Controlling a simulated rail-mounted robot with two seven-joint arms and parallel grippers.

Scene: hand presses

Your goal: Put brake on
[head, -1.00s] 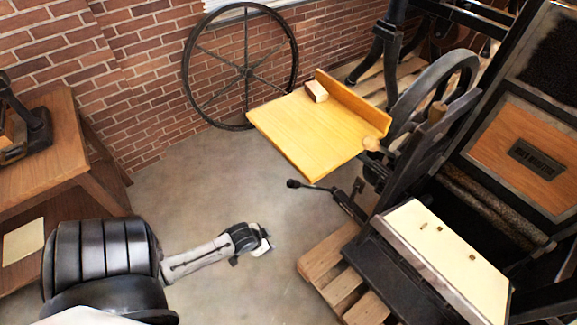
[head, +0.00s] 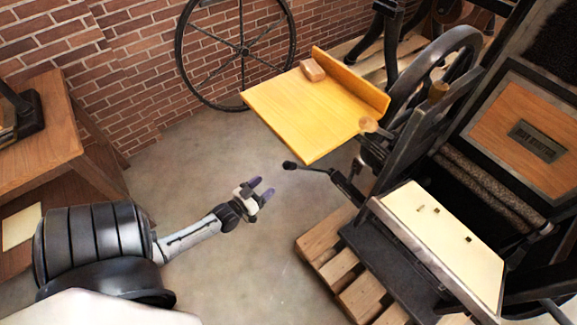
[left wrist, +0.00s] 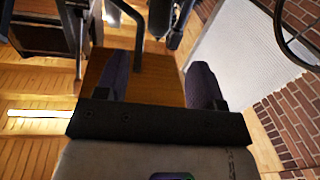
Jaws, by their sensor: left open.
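The hand press stands at the right. A dark lever with a round black knob (head: 290,165) juts left from it, below the yellow wooden board (head: 310,105); it looks like the brake lever. My left gripper (head: 264,188) is open and empty, its two purple-tipped fingers pointing right and slightly up. In the picture it is just left of and below the knob, apart from it. In the left wrist view my fingers (left wrist: 160,82) are spread with a brown wooden surface behind the gap. I cannot make out the knob there. My right gripper is out of sight.
A wooden block (head: 312,69) lies on the yellow board. A spoked wheel (head: 243,50) leans by the brick wall. A wooden table (head: 60,125) stands at the left. A pallet (head: 340,275) lies under the press. The concrete floor around my left forearm is clear.

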